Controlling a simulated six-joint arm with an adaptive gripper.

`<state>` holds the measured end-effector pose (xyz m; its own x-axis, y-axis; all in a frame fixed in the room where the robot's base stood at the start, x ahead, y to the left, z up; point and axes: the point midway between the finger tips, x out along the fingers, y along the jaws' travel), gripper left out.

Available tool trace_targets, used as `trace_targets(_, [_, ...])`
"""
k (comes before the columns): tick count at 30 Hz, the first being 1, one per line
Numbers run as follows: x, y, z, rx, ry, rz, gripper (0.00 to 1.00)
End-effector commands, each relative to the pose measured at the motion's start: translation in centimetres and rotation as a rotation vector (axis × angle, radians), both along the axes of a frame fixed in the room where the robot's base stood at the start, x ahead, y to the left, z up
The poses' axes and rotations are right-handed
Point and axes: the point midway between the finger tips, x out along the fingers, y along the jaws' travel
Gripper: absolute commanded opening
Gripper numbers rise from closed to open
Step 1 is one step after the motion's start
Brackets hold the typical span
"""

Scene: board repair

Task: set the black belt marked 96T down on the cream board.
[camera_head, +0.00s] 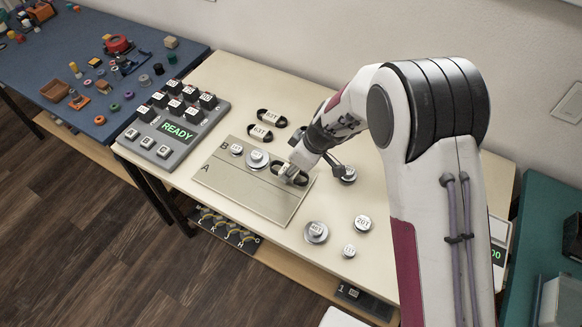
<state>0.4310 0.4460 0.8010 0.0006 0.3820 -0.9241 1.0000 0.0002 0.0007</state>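The cream board (262,201), a flat beige-grey plate marked A and B, lies on the table. A black belt (305,181) with a pale tag shows at my gripper (291,170), over the right part of the board. The tag is too small to read, so I cannot confirm 96T. My gripper points down at this belt, and its fingers overlap it. I cannot tell whether they are closed on it, or whether the belt touches the board. Two other black belts, apparently tagged 83T (281,122) and 63T (268,136), lie behind the board.
Pulleys stand on the board's left part (257,160). More discs (316,232) lie on the table at front right, and one (348,175) sits right of my gripper. A keypad reading READY (183,139) stands at left. A blue table (150,40) holds small parts.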

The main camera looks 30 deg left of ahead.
Motion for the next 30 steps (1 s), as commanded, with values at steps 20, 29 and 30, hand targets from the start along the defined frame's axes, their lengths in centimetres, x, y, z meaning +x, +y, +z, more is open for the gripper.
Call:
trace_targets(20, [0.02, 0.02, -0.63, 0.001, 0.0, 0.0, 0.07])
trace_targets(29, [0.03, 0.03, -0.85, 0.001, -0.001, 0.0, 0.36])
trace_targets(30, [0.03, 0.03, -0.85, 0.001, -0.001, 0.0, 0.47])
